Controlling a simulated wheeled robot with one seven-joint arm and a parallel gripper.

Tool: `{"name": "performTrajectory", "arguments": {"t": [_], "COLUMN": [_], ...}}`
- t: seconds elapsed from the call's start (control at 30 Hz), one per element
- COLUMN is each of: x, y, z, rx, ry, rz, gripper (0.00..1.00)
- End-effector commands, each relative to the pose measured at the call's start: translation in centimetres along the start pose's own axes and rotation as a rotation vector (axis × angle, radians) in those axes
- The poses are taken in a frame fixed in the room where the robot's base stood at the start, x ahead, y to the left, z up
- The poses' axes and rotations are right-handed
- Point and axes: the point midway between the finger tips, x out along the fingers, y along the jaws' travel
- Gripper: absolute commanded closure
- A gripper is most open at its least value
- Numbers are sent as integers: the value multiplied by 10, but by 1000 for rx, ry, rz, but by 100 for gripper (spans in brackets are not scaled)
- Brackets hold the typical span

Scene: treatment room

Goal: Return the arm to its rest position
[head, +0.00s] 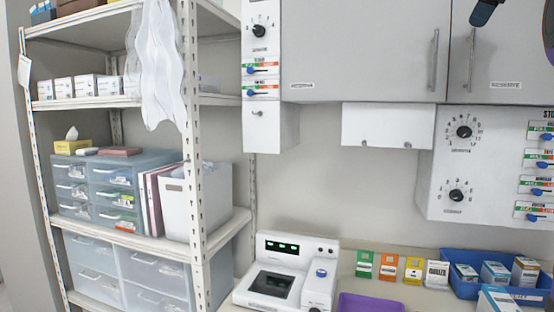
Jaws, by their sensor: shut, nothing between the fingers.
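My gripper cannot be made out in the head view. A dark blue, rounded piece (483,10) dips into the picture at the top right, in front of the grey wall cabinet. Another dark piece with a thin orange edge (549,28) is cut off at the right border. They may be parts of my arm, but I cannot tell which parts. Most of the arm is out of the picture.
A metal shelf (241,217) with drawers and boxes stands left, a white cloth (159,65) hanging from it. Grey cabinets (365,50) and a dial panel (436,190) fill the wall. Below are a white device (262,262), a purple tray (372,302) and a blue bin (452,272).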

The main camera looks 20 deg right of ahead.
Motion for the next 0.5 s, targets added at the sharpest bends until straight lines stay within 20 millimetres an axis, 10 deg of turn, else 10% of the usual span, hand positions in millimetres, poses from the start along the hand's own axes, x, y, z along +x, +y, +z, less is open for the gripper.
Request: {"name": "performTrajectory", "arguments": {"t": [0.23,0.5], "x": [13,56], "y": [-34,-134], "z": [-14,-32], "rx": [104,331], "ry": [10,-8], "rz": [-25,-82], "gripper": [100,100]}}
